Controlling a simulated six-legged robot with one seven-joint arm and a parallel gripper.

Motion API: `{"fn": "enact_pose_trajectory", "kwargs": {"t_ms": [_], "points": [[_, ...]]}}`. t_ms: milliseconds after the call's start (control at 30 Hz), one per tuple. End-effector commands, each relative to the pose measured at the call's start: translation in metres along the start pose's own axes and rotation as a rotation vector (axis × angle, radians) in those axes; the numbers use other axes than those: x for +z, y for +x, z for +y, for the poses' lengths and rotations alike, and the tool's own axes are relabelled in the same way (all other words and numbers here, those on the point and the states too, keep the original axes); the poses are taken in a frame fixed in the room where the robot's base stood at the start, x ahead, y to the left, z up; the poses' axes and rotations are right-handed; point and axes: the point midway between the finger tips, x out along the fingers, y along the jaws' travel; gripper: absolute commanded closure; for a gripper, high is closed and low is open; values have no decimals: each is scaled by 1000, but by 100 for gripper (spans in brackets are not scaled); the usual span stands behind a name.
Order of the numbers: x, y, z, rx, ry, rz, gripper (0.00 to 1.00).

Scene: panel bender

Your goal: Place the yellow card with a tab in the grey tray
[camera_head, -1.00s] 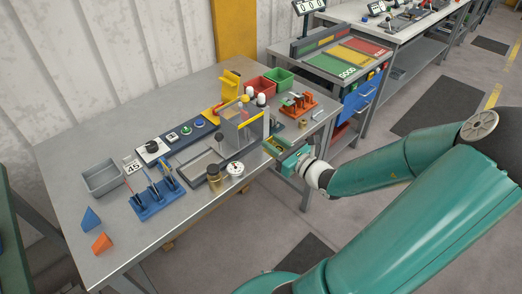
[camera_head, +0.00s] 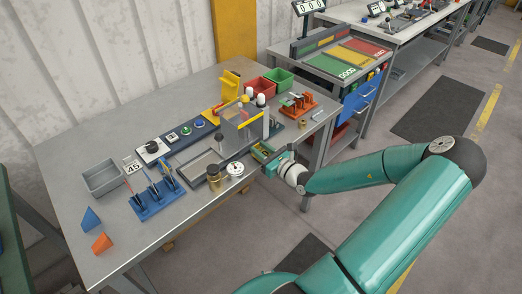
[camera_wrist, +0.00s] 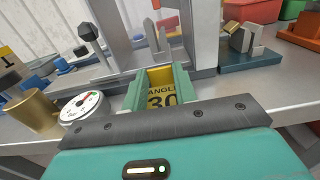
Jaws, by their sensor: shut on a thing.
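My gripper (camera_head: 264,153) is at the table's front right edge, in front of the bending machine (camera_head: 240,132). In the wrist view, my gripper (camera_wrist: 160,80) is shut on the yellow card (camera_wrist: 162,98), which is marked "ANGLE 30" and lies between the two green fingers. Its far end is at the fingertips, and I cannot make out its tab. In the head view the card is too small to tell clearly. The grey tray (camera_head: 119,182) stands at the table's left back and looks empty, well away from my gripper.
A dial gauge (camera_wrist: 84,105) and a brass cup (camera_wrist: 36,110) stand left of my gripper. A blue rack (camera_head: 157,203) with upright tools stands just right of the tray. Blue (camera_head: 91,220) and orange (camera_head: 102,243) wedges lie at the front left.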

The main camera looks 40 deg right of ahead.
Motion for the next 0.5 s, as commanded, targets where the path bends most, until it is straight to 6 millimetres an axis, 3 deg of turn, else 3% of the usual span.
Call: {"fn": "enact_pose_trajectory", "kwargs": {"t_ms": [500], "points": [[-9,0,1,2,-2,0,93]]}}
